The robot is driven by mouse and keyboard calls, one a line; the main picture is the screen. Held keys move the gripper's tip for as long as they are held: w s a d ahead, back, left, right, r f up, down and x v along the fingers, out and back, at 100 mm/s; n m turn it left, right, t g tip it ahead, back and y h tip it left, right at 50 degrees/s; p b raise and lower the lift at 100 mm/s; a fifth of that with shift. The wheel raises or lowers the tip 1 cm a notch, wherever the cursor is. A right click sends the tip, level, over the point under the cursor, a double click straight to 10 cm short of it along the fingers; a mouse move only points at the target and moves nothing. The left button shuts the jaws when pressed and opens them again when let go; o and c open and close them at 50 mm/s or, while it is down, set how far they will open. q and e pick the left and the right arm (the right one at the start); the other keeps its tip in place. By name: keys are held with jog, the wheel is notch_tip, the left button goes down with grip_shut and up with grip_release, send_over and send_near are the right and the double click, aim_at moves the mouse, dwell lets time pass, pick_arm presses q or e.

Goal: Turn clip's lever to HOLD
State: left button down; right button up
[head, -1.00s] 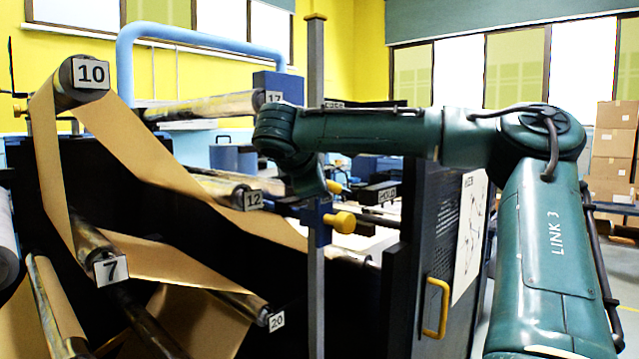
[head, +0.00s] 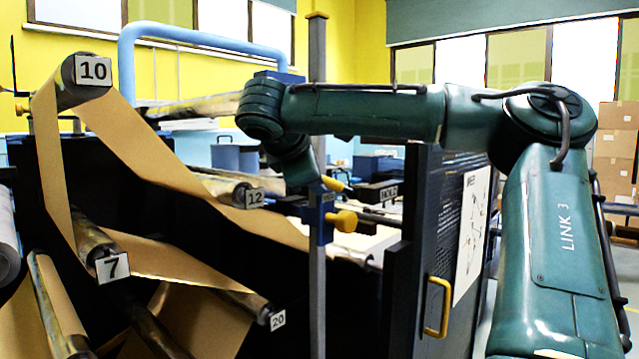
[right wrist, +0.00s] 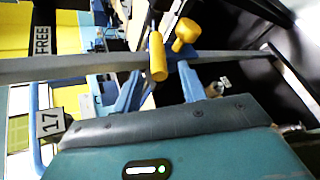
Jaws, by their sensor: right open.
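The clip (head: 319,221) is a blue block on the upright grey post (head: 317,285). It has a yellow knob (head: 344,221) and a short yellow lever (head: 333,184) above it. The HOLD sign (head: 389,193) stands right of the lever. The right wrist view shows the FREE sign (right wrist: 42,40), the yellow lever (right wrist: 157,57) and the knob (right wrist: 186,33). My right gripper (right wrist: 158,84) is open, its blue fingers either side of the lever's end; I cannot tell whether they touch it. In the head view my arm mostly hides this gripper. My left gripper is not in view.
Rollers with signs 10 (head: 94,70), 7 (head: 112,267), 12 (head: 254,197) and 20 (head: 277,320) carry brown paper (head: 140,140) at the left. A dark panel with a yellow handle (head: 437,307) stands right of the post. Sign 17 (right wrist: 50,122) is near my wrist.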

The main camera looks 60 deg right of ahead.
jog(key=v, duration=0.8)
jog(key=shift+a+r+b, duration=0.2)
jog(key=shift+a+b, duration=0.05)
jog(key=shift+b, duration=0.05)
jog(key=shift+s+f, duration=0.1)
